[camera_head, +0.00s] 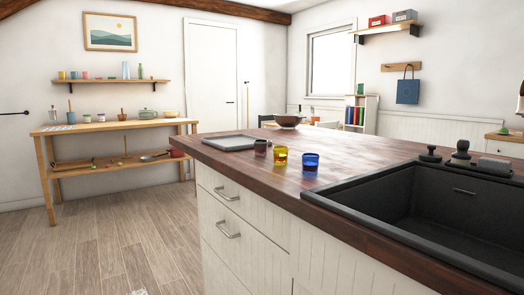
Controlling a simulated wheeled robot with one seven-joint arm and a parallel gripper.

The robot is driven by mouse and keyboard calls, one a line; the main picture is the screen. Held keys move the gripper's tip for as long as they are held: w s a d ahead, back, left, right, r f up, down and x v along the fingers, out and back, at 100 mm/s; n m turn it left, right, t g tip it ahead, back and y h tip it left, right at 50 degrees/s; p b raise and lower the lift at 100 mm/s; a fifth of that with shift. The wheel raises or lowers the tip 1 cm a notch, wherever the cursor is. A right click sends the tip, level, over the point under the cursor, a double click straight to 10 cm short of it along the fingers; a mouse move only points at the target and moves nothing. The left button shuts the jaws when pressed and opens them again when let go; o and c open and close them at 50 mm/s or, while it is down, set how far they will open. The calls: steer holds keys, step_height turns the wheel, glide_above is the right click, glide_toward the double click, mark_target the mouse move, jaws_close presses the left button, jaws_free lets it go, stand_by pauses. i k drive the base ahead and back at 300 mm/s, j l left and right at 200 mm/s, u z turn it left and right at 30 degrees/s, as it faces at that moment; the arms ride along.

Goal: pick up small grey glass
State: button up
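A small grey glass (260,147) stands upright on the dark wooden counter (350,158), beside the right end of a flat grey tray-like object. It is the farthest left of three small glasses in a row. A yellow glass (280,155) stands just to its right and nearer, and a blue glass (311,162) stands further right. The grey glass and the yellow glass are close together, with a narrow gap. My gripper is not in view.
The flat grey object (229,143) lies left of the glasses. A brown bowl (288,121) stands behind them. A black sink (430,210) fills the counter's right side. Open wooden floor (110,240) lies left of the counter, before a side table (110,126).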

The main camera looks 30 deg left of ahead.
mark_target(260, 146)
steer(key=k, duration=0.5)
steer(key=i+j+z, duration=0.2)
steer(key=j+z, duration=0.25)
steer(key=j, duration=0.95)
steer(key=j+z, duration=0.5)
steer(key=j, duration=0.9)
